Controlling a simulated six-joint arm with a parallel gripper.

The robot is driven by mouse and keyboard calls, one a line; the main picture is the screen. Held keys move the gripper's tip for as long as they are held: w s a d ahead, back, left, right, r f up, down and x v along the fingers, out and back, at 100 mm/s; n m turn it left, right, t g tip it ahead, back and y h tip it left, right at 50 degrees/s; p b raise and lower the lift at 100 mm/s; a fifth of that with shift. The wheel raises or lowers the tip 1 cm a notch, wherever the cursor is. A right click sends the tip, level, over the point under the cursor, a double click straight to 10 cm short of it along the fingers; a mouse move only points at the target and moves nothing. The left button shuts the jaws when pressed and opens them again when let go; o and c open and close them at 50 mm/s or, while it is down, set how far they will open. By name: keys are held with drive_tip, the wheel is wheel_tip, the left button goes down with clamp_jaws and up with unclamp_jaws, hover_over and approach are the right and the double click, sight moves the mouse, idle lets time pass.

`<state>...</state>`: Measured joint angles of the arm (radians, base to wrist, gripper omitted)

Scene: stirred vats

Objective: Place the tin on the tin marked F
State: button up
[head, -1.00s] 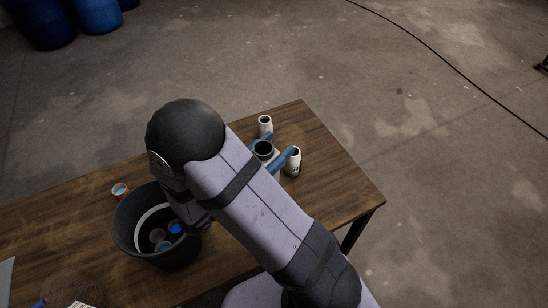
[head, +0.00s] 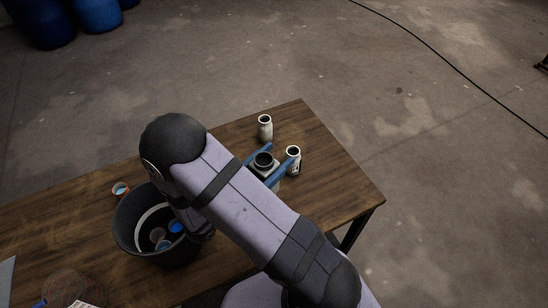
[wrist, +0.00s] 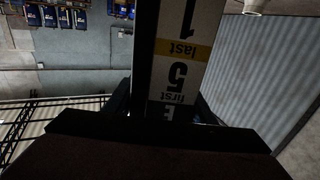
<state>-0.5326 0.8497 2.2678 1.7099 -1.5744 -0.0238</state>
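In the head view my gripper (head: 271,162) has its two blue fingers on either side of a tin (head: 264,159) with a dark round top and a pale body, and is shut on it. In the wrist view the held tin (wrist: 188,50) shows a white and yellow label, upside down, reading "1", "last", "5", "first" and a partly hidden letter. Two white containers stand on the table beyond the fingers, one at the back (head: 265,130) and one to the right (head: 293,163). I cannot read an F on either. My arm hides part of the table.
A dark vat (head: 125,225) with several small items inside stands left of my arm. A wire basket (head: 72,285) lies at the lower left. The wooden table (head: 340,190) is clear on the right up to its edge.

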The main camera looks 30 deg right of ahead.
sight(256, 175)
drive_tip(key=shift+o, duration=1.1)
drive_tip(key=shift+r, duration=0.15)
drive_tip(key=shift+s+a, duration=0.15)
drive_tip(key=shift+a, duration=0.35)
drive_tip(key=b+v, duration=0.4)
drive_tip(key=v, duration=0.7)
